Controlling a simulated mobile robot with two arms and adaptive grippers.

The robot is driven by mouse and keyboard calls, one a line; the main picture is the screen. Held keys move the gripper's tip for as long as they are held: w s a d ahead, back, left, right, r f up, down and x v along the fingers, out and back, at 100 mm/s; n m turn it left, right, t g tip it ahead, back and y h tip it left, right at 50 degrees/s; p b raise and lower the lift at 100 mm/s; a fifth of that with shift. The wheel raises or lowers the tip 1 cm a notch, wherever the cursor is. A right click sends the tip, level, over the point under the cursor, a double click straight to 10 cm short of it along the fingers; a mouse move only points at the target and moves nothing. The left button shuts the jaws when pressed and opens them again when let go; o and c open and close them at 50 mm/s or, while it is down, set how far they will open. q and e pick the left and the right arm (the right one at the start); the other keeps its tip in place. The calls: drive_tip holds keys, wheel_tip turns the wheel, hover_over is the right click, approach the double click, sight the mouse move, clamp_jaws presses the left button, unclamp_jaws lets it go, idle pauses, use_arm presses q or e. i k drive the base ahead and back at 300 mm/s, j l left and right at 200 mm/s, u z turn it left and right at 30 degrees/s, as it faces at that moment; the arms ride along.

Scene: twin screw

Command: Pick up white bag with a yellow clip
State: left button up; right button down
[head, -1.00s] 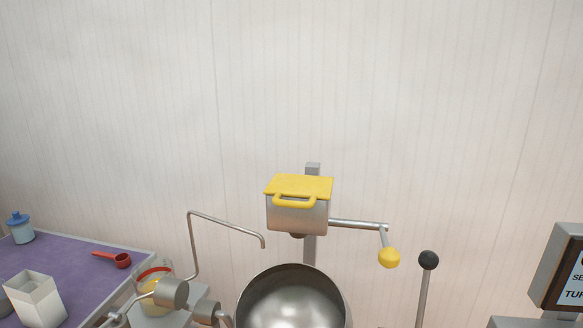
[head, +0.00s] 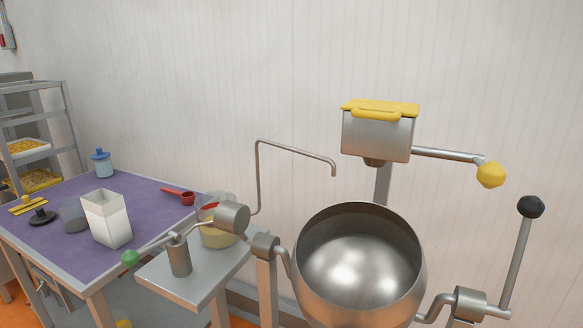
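A white, open-topped, box-shaped bag or container (head: 107,219) stands upright on the purple table top (head: 150,207) at the left. No yellow clip shows on it. A yellow, flat, stick-like piece (head: 28,204), perhaps a clip, lies apart from it near the table's left end. Neither of my grippers shows in the head view.
A clear cup (head: 73,216), a dark round object (head: 42,217), a blue-lidded jar (head: 101,162) and a red scoop (head: 178,196) are on the table. A steel kettle (head: 360,297) and yellow-lidded hopper (head: 376,135) stand right. A shelf rack (head: 70,127) is at far left.

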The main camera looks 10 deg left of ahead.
sight(107, 217)
drive_tip(key=u, duration=1.55)
